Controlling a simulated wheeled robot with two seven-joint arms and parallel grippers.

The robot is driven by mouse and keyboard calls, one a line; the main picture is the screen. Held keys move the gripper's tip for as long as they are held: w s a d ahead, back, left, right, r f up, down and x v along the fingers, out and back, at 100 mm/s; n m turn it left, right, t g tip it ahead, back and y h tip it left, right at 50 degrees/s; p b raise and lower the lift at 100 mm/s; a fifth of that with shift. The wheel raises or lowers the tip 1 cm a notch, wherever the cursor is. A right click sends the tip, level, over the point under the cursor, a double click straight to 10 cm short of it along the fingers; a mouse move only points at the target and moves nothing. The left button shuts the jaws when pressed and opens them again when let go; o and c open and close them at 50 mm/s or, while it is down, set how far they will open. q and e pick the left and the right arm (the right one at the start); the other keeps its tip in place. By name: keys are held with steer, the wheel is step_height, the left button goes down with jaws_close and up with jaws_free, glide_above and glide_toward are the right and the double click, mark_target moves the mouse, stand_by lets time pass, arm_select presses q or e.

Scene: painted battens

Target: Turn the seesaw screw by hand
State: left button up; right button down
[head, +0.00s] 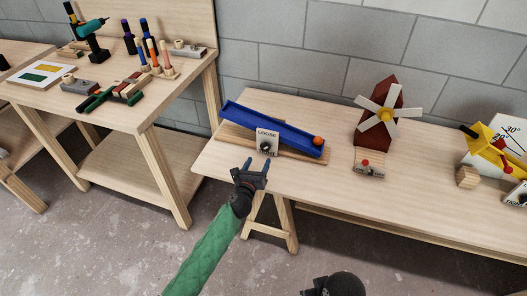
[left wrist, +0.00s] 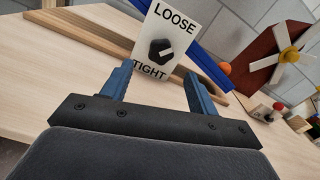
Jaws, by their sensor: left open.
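The seesaw is a blue trough (head: 272,127) on a wooden base (head: 232,130), tilted down to the right, with an orange ball (head: 318,141) at its low end. A white plate marked LOOSE and TIGHT stands at its front and carries the black screw knob (head: 266,146). In the left wrist view the knob (left wrist: 160,51) has a pale pointer mark and lies ahead of the fingers, apart from them. My left gripper (head: 255,168) is open and empty at the table's front edge, just short of the plate.
A windmill (head: 380,115) with a small red-knobbed box (head: 368,164) stands right of the seesaw. Further right are a wooden block (head: 467,177) and a yellow angle device (head: 485,145). A workbench (head: 130,115) with tools stands left. The front tabletop is mostly clear.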

mark_target(264, 149)
arm_select(q)
steer(key=shift+x, duration=3.55)
steer(key=shift+c, duration=0.4)
steer(key=c, duration=0.9)
steer(key=shift+p, duration=0.3)
